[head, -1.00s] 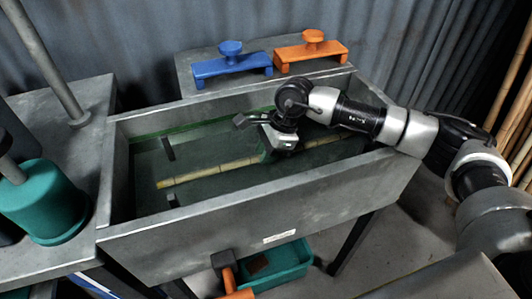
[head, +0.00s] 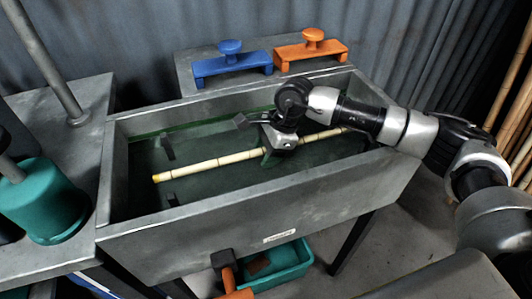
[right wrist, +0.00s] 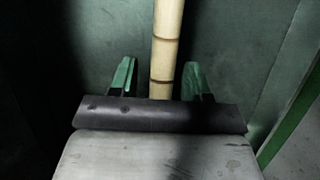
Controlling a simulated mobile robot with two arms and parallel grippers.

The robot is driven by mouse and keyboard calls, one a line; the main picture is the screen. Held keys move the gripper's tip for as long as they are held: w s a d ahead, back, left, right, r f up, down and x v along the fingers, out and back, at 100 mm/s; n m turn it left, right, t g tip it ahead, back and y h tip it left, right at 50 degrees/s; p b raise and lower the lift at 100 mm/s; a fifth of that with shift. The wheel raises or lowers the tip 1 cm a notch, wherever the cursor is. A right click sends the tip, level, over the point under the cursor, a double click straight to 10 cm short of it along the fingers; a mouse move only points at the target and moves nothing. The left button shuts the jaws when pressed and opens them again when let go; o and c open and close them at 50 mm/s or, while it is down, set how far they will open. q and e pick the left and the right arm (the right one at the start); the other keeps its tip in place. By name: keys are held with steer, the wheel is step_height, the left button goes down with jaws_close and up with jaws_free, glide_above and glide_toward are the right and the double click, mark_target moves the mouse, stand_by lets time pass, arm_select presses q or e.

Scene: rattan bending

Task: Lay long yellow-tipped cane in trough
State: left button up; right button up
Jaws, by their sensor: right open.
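The long pale cane (head: 215,163) lies lengthwise inside the grey trough (head: 200,226), over its dark green interior. Its yellow tip (head: 156,178) is at the left end, near two small dark brackets. The far right part of the cane is partly hidden by my right arm. My right gripper (head: 267,152) reaches down into the trough over the cane's middle. In the right wrist view its open green fingers (right wrist: 160,80) stand on either side of the cane (right wrist: 166,42), with gaps visible beside it. My left gripper is not in view.
A blue clamp (head: 232,66) and an orange clamp (head: 311,50) stand on a grey surface behind the trough. A teal cylinder (head: 42,200) stands at left. A teal bin (head: 280,262) is below the trough. Several canes (head: 515,110) lean at right.

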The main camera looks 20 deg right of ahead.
steer(key=shift+a+p+v, duration=0.2)
steer(key=shift+p+v, duration=0.5)
steer(key=shift+v, duration=0.3)
steer(key=v, duration=1.1)
steer(key=shift+r, duration=0.1)
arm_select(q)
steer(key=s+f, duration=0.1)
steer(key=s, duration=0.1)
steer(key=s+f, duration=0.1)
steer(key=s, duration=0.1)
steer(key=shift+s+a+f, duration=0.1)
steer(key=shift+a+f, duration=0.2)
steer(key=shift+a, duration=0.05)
